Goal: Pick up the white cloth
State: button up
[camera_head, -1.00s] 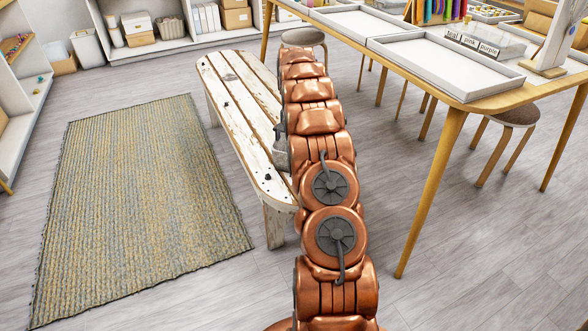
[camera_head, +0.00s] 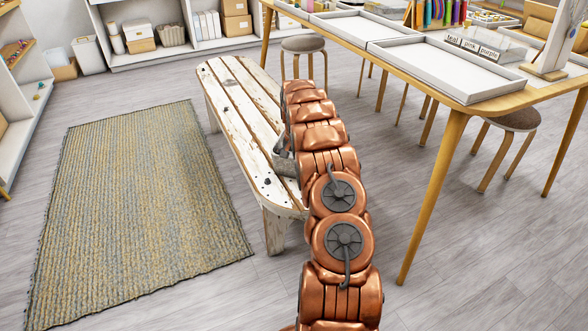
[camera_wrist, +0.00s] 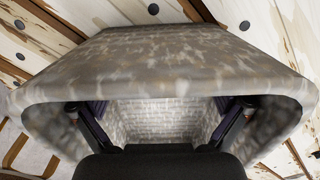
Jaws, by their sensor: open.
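A pale grey, mottled, hollow-looking piece (camera_wrist: 165,62) fills the middle of the wrist view, lying over white worn planks. It may be the white cloth; it looks greyer than white. A grey piece (camera_head: 285,163) on the bench beside my arm in the head view seems to be the same thing, partly hidden. My gripper (camera_wrist: 160,118) is open, its two dark fingers spread apart at the near, open side of the piece. Its front rim passes over and outside the fingers. Whether the fingers touch it, I cannot tell. In the head view my arm mostly hides the gripper.
The worn white bench (camera_head: 235,92) stands under my arm's far end. A striped rug (camera_head: 140,200) lies left of it. A wooden table with white trays (camera_head: 440,67) is at the right, with stools (camera_head: 515,119) around it. Grey floor is open between.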

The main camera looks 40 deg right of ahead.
jog(key=c, duration=1.2)
jog(key=shift+r, duration=0.1)
notch_tip(320, 180, up, 18)
jog(key=p, duration=0.2)
